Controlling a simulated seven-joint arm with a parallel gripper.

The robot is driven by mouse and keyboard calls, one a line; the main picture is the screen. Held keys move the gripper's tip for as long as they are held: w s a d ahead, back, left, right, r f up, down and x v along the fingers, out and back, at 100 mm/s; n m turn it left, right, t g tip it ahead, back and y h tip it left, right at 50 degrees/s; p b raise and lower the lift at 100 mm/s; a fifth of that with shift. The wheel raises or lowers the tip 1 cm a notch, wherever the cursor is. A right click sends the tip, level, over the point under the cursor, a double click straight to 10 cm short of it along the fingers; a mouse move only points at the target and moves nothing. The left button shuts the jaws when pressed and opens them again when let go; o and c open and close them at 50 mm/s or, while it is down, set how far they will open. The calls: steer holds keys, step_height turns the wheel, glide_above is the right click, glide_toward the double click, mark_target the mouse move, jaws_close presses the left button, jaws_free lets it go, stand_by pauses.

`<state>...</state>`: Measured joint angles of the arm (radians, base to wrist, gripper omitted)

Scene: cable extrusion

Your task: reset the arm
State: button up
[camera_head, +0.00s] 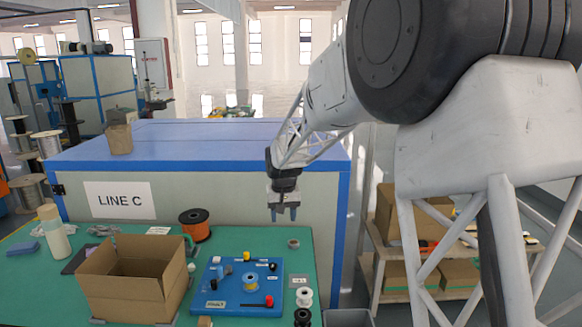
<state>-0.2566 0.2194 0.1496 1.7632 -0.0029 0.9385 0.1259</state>
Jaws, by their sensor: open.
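My gripper (284,213) hangs at the end of my arm, pointing down, open and with nothing between its fingers. It is in the air above the green table (262,232), in front of the blue-edged cabinet. My white and grey arm reaches in from the right side of the view. The gripper touches nothing that I can see.
An open cardboard box (120,292) stands on the table's left part. An orange spool (195,225) is behind the board. White and black spools (304,297) stand right of it. The "LINE C" cabinet (215,192) borders the table's back. A shelf with boxes (400,215) stands right.

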steer(key=s+d+r, duration=0.3)
steer(key=s+d, duration=0.2)
steer(key=s, duration=0.3)
steer(key=s+d+r+m+t, duration=0.1)
steer(key=s+d+r, duration=0.25)
steer(key=s, duration=0.45)
steer(key=s+d+r, duration=0.3)
steer(key=s+d, duration=0.3)
steer(key=s, duration=0.2)
steer(key=s+d+f, duration=0.2)
steer(key=s+d, duration=0.1)
steer(key=s, duration=0.9)
steer(key=s+d+f, duration=0.2)
steer(key=s+d, duration=0.1)
steer(key=s, duration=0.9)
steer(key=shift+s+d+m+t, duration=0.2)
steer(key=shift+s+m+t, duration=0.15)
steer(key=shift+m+t, duration=0.05)
